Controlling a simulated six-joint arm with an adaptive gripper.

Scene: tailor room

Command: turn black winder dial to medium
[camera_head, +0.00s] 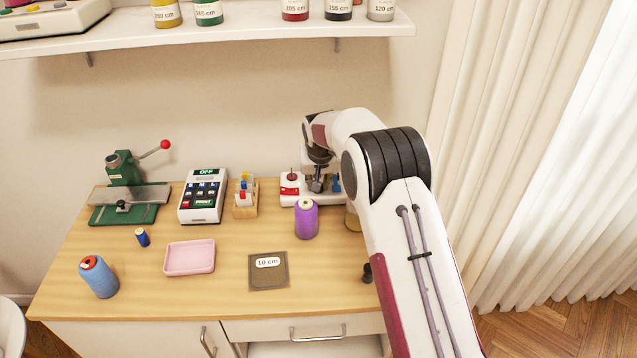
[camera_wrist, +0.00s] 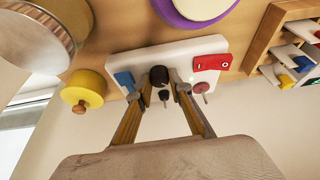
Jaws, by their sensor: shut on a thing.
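The winder is a white machine with a red switch, a blue part and a red disc on a pin. It stands at the back right of the table in the head view (camera_head: 291,199) and fills the middle of the wrist view (camera_wrist: 190,50). Its black dial (camera_wrist: 159,75) shows between my fingertips in the wrist view. My gripper (camera_wrist: 160,84) is shut on this dial, one finger on each side. In the head view my gripper (camera_head: 318,177) reaches down over the winder and hides the dial. I cannot read any dial marking.
A purple thread spool (camera_head: 306,219) stands just in front of the winder. A yellow lidded pot (camera_wrist: 84,90) is beside it. A wooden rack (camera_head: 245,210), a keypad device (camera_head: 203,197) and a green press (camera_head: 125,200) stand to the left. A pink tray (camera_head: 190,258) lies nearer the front.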

